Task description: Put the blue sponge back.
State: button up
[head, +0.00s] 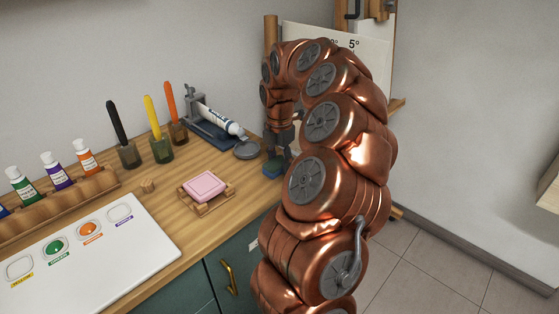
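A small blue block (273,168), which looks like the blue sponge, is at the right end of the wooden counter, partly hidden by my arm. My gripper (283,153) points down at it from above. The fingers are small and partly covered by my copper arm links, so I cannot tell whether they touch the block or are open or shut. A pink block (204,186) sits on a small wooden slatted rack (221,200) at the middle of the counter.
A grey round lid (247,150) and a tube in a squeezer (215,120) stand near the block. Crayons in glass holders (163,150), paint tubes (56,169) in a wooden stand and a white palette board (130,253) occupy the left. Bare counter (240,180) lies between the rack and the blue block.

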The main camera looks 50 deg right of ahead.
aim_at(279, 161)
jog(key=o, duration=0.3)
jog(key=shift+o, duration=0.2)
jog(key=shift+r, duration=0.1)
notch_tip(279, 161, up, 12)
dwell(0.5)
jog(key=shift+a+r, duration=0.1)
